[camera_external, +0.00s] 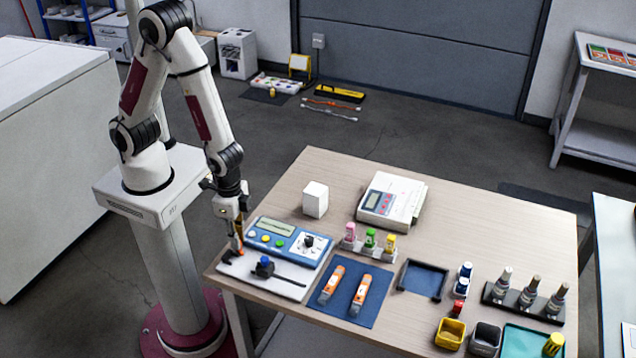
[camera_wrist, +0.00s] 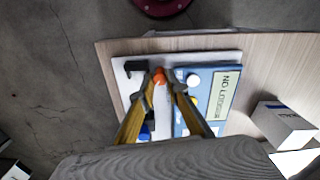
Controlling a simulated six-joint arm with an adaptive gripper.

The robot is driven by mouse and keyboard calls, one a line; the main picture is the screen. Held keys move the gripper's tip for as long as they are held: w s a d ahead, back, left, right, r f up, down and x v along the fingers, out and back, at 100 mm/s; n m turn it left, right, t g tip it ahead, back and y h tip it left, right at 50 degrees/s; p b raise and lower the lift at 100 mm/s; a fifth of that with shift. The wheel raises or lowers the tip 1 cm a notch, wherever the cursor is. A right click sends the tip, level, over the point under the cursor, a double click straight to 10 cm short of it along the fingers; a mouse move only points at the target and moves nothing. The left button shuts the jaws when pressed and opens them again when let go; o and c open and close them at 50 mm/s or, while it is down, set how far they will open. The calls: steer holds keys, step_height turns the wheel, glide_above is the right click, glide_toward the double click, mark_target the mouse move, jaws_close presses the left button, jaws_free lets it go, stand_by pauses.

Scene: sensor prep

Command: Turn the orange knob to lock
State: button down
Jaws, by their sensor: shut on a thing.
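The orange knob (camera_wrist: 159,77) is at the far end of a white base plate (camera_wrist: 122,90), beside a blue panel. My gripper (camera_wrist: 160,82) is shut on the orange knob, with one yellowish finger on each side of it. In the external view my gripper (camera_external: 238,249) points down at the left end of the white plate (camera_external: 285,284), and its fingers mostly hide the knob. A black bracket (camera_wrist: 134,67) is close to the left fingertip. The knob's exact turn angle cannot be told.
The blue panel (camera_external: 290,241) has a display and buttons. A blue-topped black fixture (camera_external: 265,266) stands on the plate. A white box (camera_external: 315,199) is behind. A blue mat (camera_external: 345,292) with two orange tools (camera_external: 360,295) lies to the right. The table's left edge is close to my gripper.

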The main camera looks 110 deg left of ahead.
steer(key=m, duration=1)
steer(key=shift+m, duration=0.3)
stand_by(0.4)
steer(key=c, duration=2)
jaws_free()
steer(key=shift+o, duration=0.2)
steer(key=shift+r, duration=0.15)
step_height(320, 180, up, 12)
